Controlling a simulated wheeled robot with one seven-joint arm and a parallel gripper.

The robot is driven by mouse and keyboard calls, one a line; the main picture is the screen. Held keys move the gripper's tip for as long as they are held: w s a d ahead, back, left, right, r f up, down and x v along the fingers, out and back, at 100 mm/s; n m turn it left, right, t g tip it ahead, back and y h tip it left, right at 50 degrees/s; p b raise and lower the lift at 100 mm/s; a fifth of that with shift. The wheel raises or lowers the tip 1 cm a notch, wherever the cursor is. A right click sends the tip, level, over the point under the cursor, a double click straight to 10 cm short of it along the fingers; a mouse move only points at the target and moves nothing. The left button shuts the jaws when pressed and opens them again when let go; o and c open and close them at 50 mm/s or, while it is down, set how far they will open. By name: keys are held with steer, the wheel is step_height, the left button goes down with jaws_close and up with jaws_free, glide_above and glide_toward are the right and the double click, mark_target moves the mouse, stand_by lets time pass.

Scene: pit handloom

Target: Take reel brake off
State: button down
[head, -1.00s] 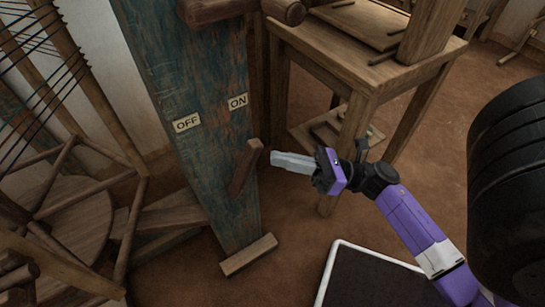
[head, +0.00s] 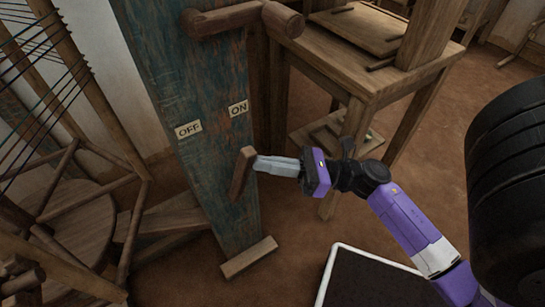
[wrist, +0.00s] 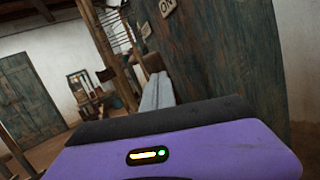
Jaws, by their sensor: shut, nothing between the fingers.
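The reel brake is a short brown wooden lever (head: 241,176) low on the front of a worn blue-green wooden post (head: 205,100). Its upper end leans slightly right, below and between the OFF label (head: 188,129) and the ON label (head: 238,108). My gripper (head: 259,164) is shut and empty, its pale fingers pointing left. The fingertips meet the right side of the lever's upper end and appear to touch it. In the wrist view the fingers (wrist: 158,91) lie alongside the post (wrist: 225,60), and the contact is hard to make out.
A wooden handle (head: 230,18) juts out across the top of the post. A wooden table (head: 375,80) stands behind to the right. A threaded reel frame (head: 60,180) is at the left. A foot block (head: 248,257) lies at the post's base.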

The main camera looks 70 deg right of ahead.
mark_target(238, 173)
steer(key=w+a+n+g+p, duration=0.1)
steer(key=p, duration=0.1)
steer(key=w+a+r+g+p, duration=0.1)
steer(key=a+p, duration=0.1)
steer(key=w+a+r+n+g+h+p, duration=0.1)
steer(key=a+p, duration=0.1)
steer(key=p, duration=0.1)
steer(key=shift+w+r+n, duration=0.15)
steer(key=shift+n, duration=0.15)
steer(key=shift+w+a+g+p, duration=0.2)
steer(key=shift+a+g+p, duration=0.05)
steer(key=shift+g+p, duration=0.05)
steer(key=shift+w+a+f+p, duration=0.35)
steer(key=shift+w+a, duration=0.1)
steer(key=shift+a, duration=0.35)
steer(key=v, duration=0.8)
steer(key=shift+d, duration=0.3)
steer(key=shift+s, duration=0.1)
